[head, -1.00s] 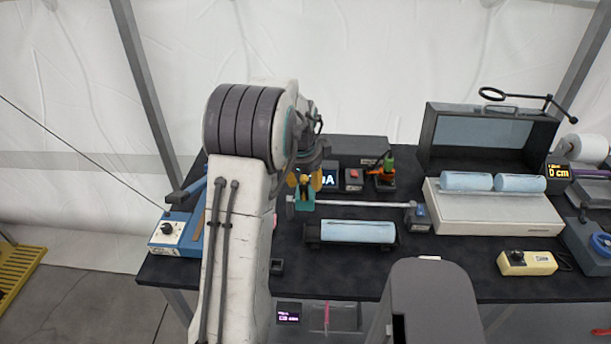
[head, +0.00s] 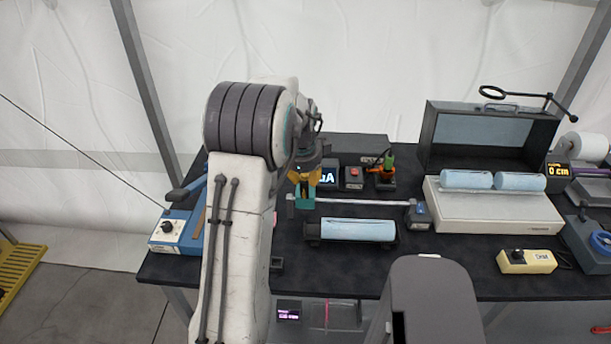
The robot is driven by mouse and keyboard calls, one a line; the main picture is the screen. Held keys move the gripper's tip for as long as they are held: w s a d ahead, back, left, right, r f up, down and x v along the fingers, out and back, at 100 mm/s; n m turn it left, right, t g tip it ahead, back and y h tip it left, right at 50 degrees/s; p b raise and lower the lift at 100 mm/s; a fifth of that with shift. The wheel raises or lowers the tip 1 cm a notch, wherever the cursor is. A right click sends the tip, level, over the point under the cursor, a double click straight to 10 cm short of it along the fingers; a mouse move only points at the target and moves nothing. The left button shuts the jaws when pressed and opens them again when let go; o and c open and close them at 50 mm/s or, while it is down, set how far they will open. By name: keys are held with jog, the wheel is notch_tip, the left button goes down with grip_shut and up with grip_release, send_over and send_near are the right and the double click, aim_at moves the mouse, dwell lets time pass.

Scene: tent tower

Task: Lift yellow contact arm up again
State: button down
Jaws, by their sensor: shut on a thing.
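My gripper (head: 304,176) is at the left end of the thin pale rod (head: 360,203), just above a teal block (head: 304,199). Yellow parts show between the wrist and the teal block. The yellow contact arm is small and crowded here, and I cannot clearly separate it from my gripper's fingers. My gripper is shut on it. The rod runs right to a dark end block (head: 417,216). A light-blue cylinder (head: 358,230) lies in a dark cradle in front of the rod. My arm hides the area left of the gripper.
Behind stand a display (head: 328,178), a small box with a red button (head: 354,178) and an orange-and-green device (head: 386,178). A blue box with a knob (head: 175,231) is left. A white case (head: 497,212) with two blue cylinders and a cream box (head: 527,261) are right.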

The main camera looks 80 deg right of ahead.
jog(key=shift+d+f+b, duration=0.15)
jog(key=shift+d+b, duration=0.15)
jog(key=shift+b, duration=0.7)
jog(key=shift+d+r+b, duration=0.2)
jog(key=shift+d+b, duration=0.3)
jog(key=shift+b, duration=0.35)
jog(key=shift+r, duration=0.2)
jog(key=c, duration=1.2)
grip_release()
jog(key=shift+d+f, duration=0.1)
jog(key=shift+d, duration=0.05)
jog(key=shift+o, duration=0.2)
jog(key=v, duration=1.2)
